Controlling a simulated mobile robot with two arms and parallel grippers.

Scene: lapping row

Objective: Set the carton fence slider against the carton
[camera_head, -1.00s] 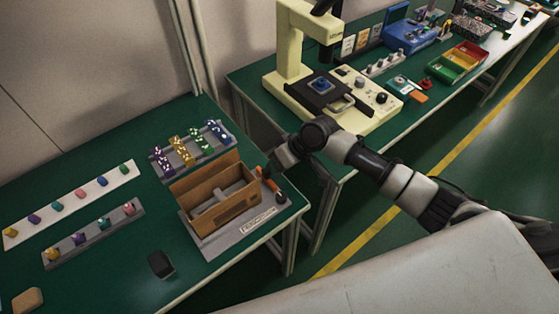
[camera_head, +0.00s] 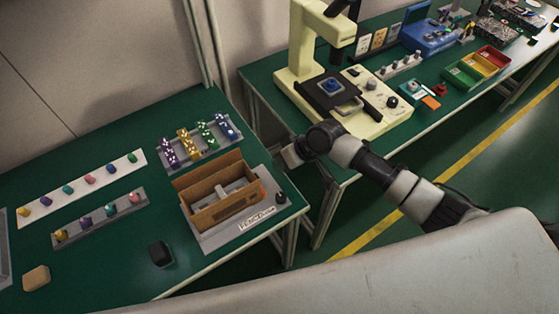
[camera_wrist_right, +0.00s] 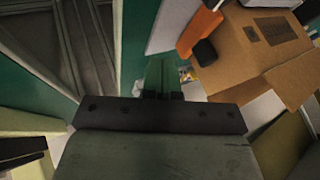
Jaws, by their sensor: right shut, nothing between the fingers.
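The open brown carton (camera_head: 222,205) sits on a grey base plate (camera_head: 222,238) with a white "FENCE" label. A black knob (camera_head: 281,197) stands at the plate's right end, apart from the carton. In the right wrist view, an orange bar with a black end (camera_wrist_right: 200,32) lies close beside the carton (camera_wrist_right: 262,48); it may be the fence slider, but I cannot tell. My right gripper (camera_head: 287,157) is just beyond the carton's right end; its fingertips are hard to see there. In the right wrist view, its fingers (camera_wrist_right: 162,92) are together and empty. My left gripper is not in view.
Racks of coloured pieces (camera_head: 195,145) stand behind the carton, and a white strip (camera_head: 82,188) lies to the left. A black block (camera_head: 160,253) sits in front. A cream machine (camera_head: 345,100) stands on the second bench, across a gap.

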